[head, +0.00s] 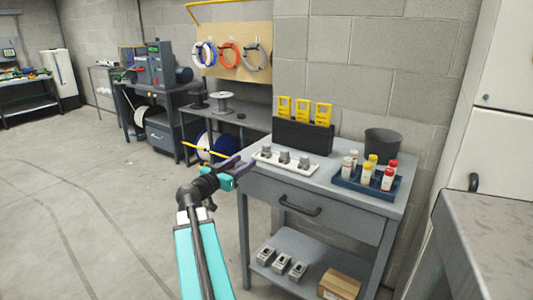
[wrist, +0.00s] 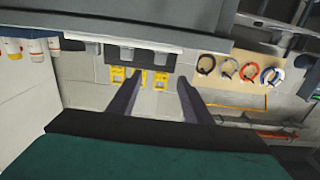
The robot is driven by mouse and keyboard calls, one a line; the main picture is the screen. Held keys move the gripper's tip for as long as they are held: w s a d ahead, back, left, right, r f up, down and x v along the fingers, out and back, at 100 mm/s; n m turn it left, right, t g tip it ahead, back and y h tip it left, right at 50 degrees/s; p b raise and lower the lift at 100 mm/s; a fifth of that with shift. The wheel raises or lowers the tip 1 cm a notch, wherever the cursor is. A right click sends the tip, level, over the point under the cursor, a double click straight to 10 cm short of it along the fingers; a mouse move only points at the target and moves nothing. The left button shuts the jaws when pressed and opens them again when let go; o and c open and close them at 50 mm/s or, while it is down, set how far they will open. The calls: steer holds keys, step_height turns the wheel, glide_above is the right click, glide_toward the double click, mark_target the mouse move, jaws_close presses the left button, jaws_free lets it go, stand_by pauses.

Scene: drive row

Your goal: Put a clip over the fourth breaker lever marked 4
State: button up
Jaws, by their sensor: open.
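No breaker lever and no mark 4 can be made out in either view. Several small grey pieces (head: 284,157), possibly the clips, sit in a row on a white strip (head: 262,156) on the grey cabinet top. In the wrist view the picture is upside down, and grey pieces (wrist: 126,54) show beyond the fingers. My gripper (head: 243,168) is open and empty, at the left front edge of the cabinet, left of the strip. Its two dark fingers stand apart in the wrist view (wrist: 157,84).
Yellow pieces (head: 303,111) stand in a black holder (head: 303,138) behind the strip. A blue tray (head: 352,187) of bottles and a dark bin (head: 382,144) stand to the right. Grey boxes (head: 281,264) and a carton (head: 339,284) lie on the lower shelf. The floor at left is clear.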

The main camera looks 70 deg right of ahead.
glide_toward(265, 148)
steer(key=shift+p+x, duration=0.35)
steer(key=shift+x, duration=1.75)
steer(key=shift+w+f, duration=0.1)
steer(key=shift+f, duration=0.05)
steer(key=shift+p+x, duration=0.4)
steer(key=shift+x, duration=2.25)
jaws_close()
